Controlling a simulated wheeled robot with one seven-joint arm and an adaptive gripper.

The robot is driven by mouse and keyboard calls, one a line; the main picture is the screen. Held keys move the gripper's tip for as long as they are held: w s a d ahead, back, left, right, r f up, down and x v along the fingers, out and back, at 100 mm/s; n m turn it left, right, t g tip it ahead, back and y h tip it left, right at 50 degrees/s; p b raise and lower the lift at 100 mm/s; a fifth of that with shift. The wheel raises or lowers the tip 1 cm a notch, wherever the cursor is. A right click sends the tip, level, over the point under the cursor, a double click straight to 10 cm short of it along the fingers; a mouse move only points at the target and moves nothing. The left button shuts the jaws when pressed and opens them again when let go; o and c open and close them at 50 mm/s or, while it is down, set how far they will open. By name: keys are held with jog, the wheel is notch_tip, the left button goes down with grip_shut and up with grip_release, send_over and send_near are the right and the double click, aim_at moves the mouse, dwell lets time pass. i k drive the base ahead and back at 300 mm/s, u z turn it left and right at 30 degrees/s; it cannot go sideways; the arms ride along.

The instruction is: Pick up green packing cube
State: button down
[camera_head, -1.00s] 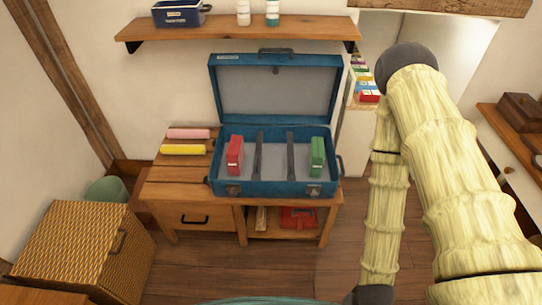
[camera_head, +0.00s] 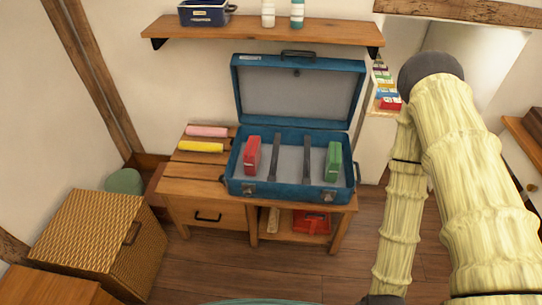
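The green packing cube (camera_head: 333,162) stands upright in the right part of the open blue suitcase (camera_head: 290,191), close to its right wall. A red packing cube (camera_head: 251,155) stands in the left part. Two dark straps run across the grey interior between them. The suitcase rests on a wooden bench with its lid raised against the wall side. My arm, in a pale yellow sleeve, fills the right of the view, apart from the suitcase. My gripper is not visible.
A pink roll (camera_head: 207,131) and a yellow roll (camera_head: 200,147) lie on the bench (camera_head: 190,185) left of the suitcase. A wall shelf (camera_head: 260,32) hangs above the lid. A wicker hamper (camera_head: 95,240) stands at lower left. Floor in front of the bench is clear.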

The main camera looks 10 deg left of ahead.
aim_at(333, 164)
jog(key=z, duration=1.55)
jog(key=i, duration=0.85)
jog(key=u, duration=2.6)
